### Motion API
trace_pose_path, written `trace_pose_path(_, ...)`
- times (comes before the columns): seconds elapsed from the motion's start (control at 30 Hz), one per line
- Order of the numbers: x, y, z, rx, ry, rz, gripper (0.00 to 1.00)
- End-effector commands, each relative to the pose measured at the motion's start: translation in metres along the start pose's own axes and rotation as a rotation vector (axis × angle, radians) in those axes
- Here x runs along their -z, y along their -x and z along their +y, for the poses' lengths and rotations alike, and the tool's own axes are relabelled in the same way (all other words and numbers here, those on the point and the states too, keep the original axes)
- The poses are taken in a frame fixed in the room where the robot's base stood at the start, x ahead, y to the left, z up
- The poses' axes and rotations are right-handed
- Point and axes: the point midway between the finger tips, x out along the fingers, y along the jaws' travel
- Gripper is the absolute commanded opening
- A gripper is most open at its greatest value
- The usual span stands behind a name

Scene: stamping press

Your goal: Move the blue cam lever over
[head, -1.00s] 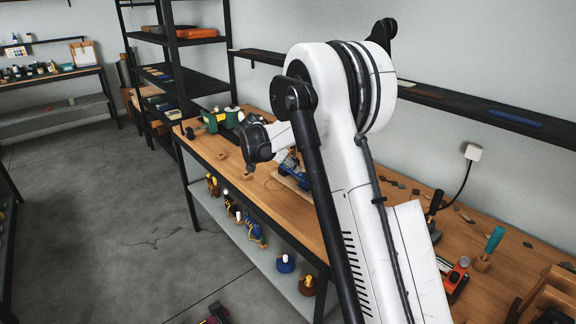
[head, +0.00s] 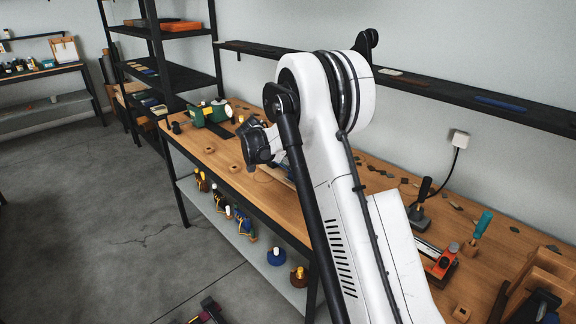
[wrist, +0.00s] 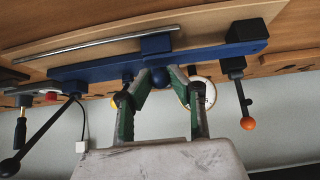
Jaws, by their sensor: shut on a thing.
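The blue press fixture (wrist: 90,70) spans the top of the wrist view as a long blue bar. My gripper (wrist: 158,80) has green-sided fingers that reach up to the bar's middle and are shut on a round blue knob (wrist: 160,76), seemingly the cam lever's end. The rest of this lever is hidden by the fingers and the bar. In the head view my white arm covers the fixture, and my fingertips cannot be seen there.
Beside the grip are an orange-knobbed lever (wrist: 247,124), a black-knobbed lever (wrist: 10,167) and a round white dial (wrist: 205,93). On the wooden bench (head: 290,215) stand a green machine (head: 207,113), a red-orange tool (head: 443,262) and a teal-handled tool (head: 482,224).

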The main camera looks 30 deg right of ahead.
Motion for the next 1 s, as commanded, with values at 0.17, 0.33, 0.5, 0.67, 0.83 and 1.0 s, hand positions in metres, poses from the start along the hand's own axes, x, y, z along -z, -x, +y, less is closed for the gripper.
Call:
trace_pose_path(0.17,0.009,0.006,0.0,0.001,0.0,0.001,0.02)
trace_pose_path(0.33,0.018,0.011,-0.001,0.001,0.001,0.002,0.02)
trace_pose_path(0.5,0.021,0.014,-0.001,0.002,0.001,0.002,0.02)
trace_pose_path(0.67,0.021,0.014,-0.001,0.002,0.001,0.002,0.02)
trace_pose_path(0.83,0.022,0.014,-0.001,0.002,0.001,0.001,0.02)
trace_pose_path(1.0,0.03,0.016,-0.001,0.002,0.001,0.002,0.02)
